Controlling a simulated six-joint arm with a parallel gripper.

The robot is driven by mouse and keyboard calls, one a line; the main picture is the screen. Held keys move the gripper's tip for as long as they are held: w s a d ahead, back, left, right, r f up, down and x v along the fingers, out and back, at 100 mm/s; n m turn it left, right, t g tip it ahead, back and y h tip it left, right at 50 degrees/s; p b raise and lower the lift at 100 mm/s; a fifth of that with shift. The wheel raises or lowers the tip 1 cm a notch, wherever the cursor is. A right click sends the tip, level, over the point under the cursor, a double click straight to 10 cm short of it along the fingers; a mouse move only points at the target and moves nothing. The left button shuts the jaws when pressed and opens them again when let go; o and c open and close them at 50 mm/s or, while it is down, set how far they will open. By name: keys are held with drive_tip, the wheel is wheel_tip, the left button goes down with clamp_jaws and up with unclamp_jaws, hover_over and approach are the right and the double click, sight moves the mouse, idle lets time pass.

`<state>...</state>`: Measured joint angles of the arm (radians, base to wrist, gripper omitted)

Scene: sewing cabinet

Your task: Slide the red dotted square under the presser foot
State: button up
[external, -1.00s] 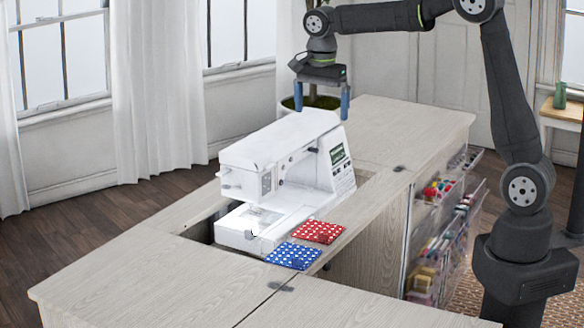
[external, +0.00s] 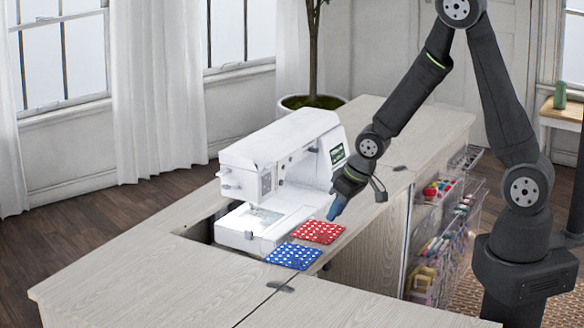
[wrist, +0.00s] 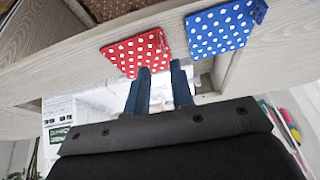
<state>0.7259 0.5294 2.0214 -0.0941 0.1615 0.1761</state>
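The red dotted square (external: 318,231) lies flat on the cabinet top, just right of the sewing machine's free arm. It also shows in the wrist view (wrist: 130,52). The white sewing machine (external: 282,155) stands in the cabinet opening. Its presser foot area (external: 256,212) is at the left end, above the bed; the foot itself is too small to make out clearly. My gripper (external: 335,212) is low beside the red square, at its upper right. In the wrist view its two blue fingers (wrist: 160,68) are apart, with the tips near the red square's edge and nothing visibly held.
A blue dotted square (external: 293,256) lies beside the red one, nearer the camera. The cabinet top (external: 150,255) is clear at the left and front. Clear bins of sewing supplies (external: 435,235) hang on the cabinet's right side.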

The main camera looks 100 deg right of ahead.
sight(328, 243)
drive_tip(key=shift+n, duration=0.4)
drive_tip(key=shift+a+x, duration=0.15)
drive_tip(key=shift+x, duration=1.35)
drive_tip(key=shift+a+x, duration=0.15)
drive_tip(key=shift+x, duration=1.4)
drive_tip(key=shift+s+f, duration=0.1)
drive_tip(key=shift+f, duration=0.05)
clamp_jaws()
drive_tip(key=shift+r, duration=2.5)
